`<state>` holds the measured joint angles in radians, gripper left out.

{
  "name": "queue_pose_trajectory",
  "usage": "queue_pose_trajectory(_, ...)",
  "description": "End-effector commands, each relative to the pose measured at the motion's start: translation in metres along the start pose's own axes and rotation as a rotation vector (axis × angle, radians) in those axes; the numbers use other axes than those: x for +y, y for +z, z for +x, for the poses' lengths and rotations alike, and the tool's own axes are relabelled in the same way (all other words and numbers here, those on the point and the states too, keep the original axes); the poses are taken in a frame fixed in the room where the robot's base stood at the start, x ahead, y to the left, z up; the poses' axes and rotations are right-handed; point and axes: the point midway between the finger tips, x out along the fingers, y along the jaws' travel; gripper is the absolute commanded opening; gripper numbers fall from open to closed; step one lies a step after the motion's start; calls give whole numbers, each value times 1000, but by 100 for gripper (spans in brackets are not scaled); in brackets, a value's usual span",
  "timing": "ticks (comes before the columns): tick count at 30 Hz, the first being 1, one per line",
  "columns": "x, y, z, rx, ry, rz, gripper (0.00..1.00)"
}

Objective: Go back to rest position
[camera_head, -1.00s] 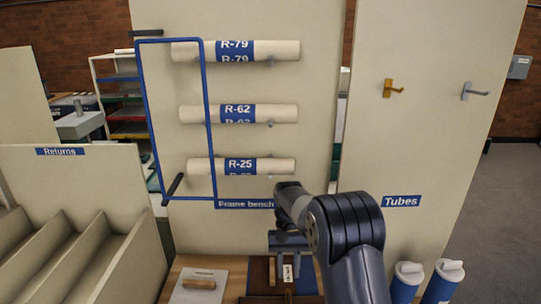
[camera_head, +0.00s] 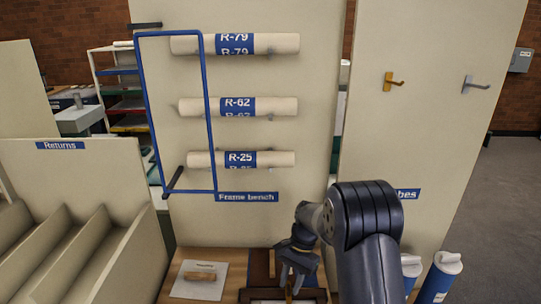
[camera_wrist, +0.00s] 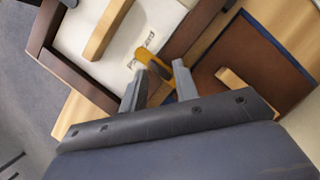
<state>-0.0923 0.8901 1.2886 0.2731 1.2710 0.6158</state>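My gripper (camera_head: 291,283) is low over the frame bench (camera_head: 175,292), pointing down. In the wrist view my gripper (camera_wrist: 158,68) has its two grey fingers apart, so it is open. A yellow piece (camera_wrist: 150,60) shows between and beyond the fingertips, and I see no finger closed on it. Below lies a dark brown frame (camera_wrist: 45,30) around a white panel with a wooden bar (camera_wrist: 107,30) and partly readable black lettering. A brown board with a blue edge (camera_wrist: 265,60) lies to the right. My arm hides part of the bench.
A white board with a wooden handle (camera_head: 200,276) lies on the bench's left. Returns slots (camera_head: 75,240) stand at left. Rolled tubes (camera_head: 237,107) and a blue wire frame (camera_head: 175,193) hang on the panel behind. Blue tubes (camera_head: 440,280) stand at right, with two hooks (camera_head: 392,82) above.

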Motion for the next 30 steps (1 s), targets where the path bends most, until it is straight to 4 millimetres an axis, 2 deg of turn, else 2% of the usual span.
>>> queue_pose_trajectory(24,10,4,3,1,-355,856,29)
queue_pose_trajectory(30,20,9,-34,3,-357,853,29)
